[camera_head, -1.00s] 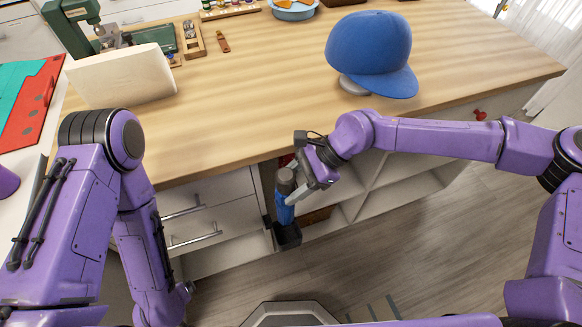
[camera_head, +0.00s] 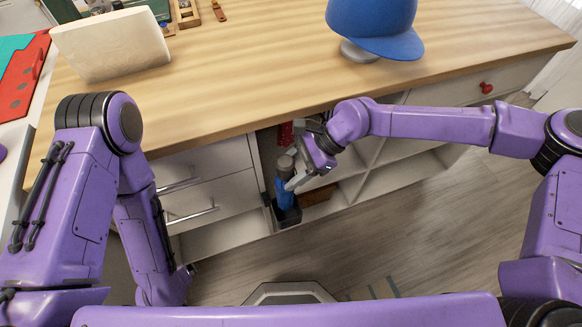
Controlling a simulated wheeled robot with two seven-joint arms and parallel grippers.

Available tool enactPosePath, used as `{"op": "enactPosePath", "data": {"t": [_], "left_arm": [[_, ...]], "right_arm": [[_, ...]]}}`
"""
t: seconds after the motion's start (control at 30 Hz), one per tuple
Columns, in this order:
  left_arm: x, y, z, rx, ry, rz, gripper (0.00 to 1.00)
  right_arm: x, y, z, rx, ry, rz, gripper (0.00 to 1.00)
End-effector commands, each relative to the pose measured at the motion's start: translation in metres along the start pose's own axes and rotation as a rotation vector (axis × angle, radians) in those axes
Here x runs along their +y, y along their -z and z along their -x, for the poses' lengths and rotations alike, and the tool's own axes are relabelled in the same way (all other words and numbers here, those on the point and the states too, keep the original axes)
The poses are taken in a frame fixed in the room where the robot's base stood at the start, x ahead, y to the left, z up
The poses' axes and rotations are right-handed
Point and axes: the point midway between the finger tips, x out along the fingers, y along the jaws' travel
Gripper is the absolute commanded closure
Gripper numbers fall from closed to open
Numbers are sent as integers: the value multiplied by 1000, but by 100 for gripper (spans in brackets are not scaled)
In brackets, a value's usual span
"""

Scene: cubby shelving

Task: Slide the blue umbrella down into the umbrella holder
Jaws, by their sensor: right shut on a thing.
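The blue umbrella (camera_head: 284,193) stands nearly upright, dark handle end up, in front of the cubby shelving. My right gripper (camera_head: 293,180) is shut on it near its upper part, from the right side. The umbrella holder (camera_head: 288,216) is a small dark open box directly below. The umbrella's lower end meets the holder's mouth and seems to be inside it; how deep it sits cannot be told. My left arm hangs folded at the left, and its gripper does not show.
The wooden counter (camera_head: 220,100) overhangs the shelving. On it are a blue cap (camera_head: 372,25) on a stand and a pale block (camera_head: 110,45). Drawers (camera_head: 205,200) lie left of the holder and open cubbies (camera_head: 400,172) right. The floor (camera_head: 430,245) at right is clear.

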Motion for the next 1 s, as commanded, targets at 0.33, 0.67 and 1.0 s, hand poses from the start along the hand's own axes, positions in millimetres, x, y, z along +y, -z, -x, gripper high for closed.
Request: {"op": "enactPosePath", "data": {"t": [0.33, 0.67, 1.0], "left_arm": [[2, -8, -18, 0, 0, 0, 6], [3, -13, -31, 0, 0, 0, 6], [3, -13, -31, 0, 0, 0, 6]], "right_arm": [[1, 19, -19, -1, 1, 0, 90], [2, 33, -34, -1, 0, 0, 90], [2, 34, -34, -1, 1, 0, 41]]}}
